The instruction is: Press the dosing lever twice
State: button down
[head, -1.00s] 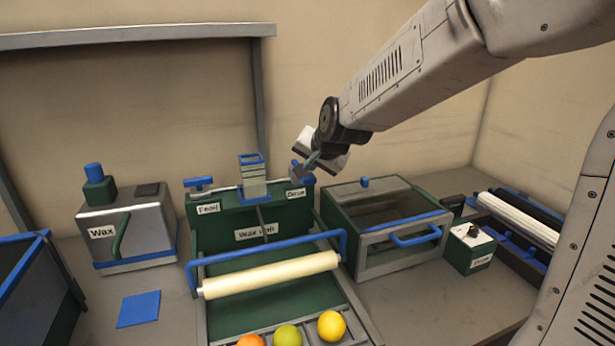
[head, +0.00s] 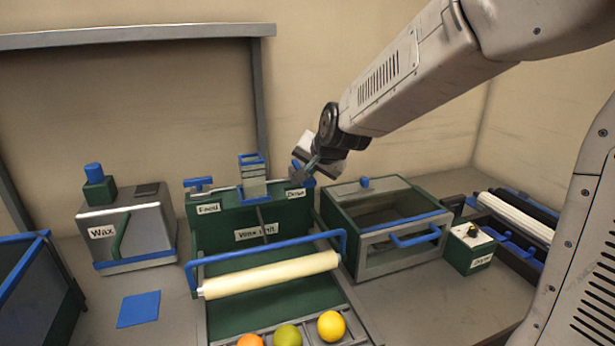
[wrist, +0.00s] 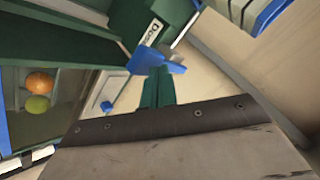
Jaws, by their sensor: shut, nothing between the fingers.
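The wax unit (head: 215,222) is a green housing with a "Feed" label on its left and a "Dose" label (head: 296,194) on its right. The blue dosing lever (head: 309,182) is at the right end, above the "Dose" label, and partly hidden by my gripper. My gripper (head: 308,170) is shut and empty, pointing down at the lever. In the wrist view the blue lever (wrist: 148,61) is right at the fingertips (wrist: 157,75). I cannot tell for certain whether they touch.
A blue feed lever (head: 198,182) stands at the unit's left end. A glass-topped drawer box (head: 365,187) is close on the right, with a small switch box (head: 468,254) beyond it. A wax tank (head: 125,230) stands left. Several fruits, including a yellow one (head: 331,325), lie in front.

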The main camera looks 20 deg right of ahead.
jog(key=shift+f, duration=0.95)
dwell(0.6)
dwell(0.5)
jog(key=shift+r, duration=1.9)
jog(key=shift+r, duration=0.15)
jog(key=shift+r, duration=2.35)
jog(key=s+d+f+n+g, duration=0.1)
jog(key=s+f+n+g, duration=0.1)
jog(key=s, duration=1)
jog(key=s+d+f+n+g, duration=0.1)
jog(key=s+f+n+g, duration=0.1)
jog(key=s, duration=1)
jog(key=s+d+f+n+g+h, duration=0.1)
jog(key=s+f+n+g, duration=0.1)
jog(key=s, duration=1.1)
jog(key=shift+f+n+g, duration=0.4)
jog(key=shift+n+g, duration=0.5)
jog(key=shift+g, duration=0.1)
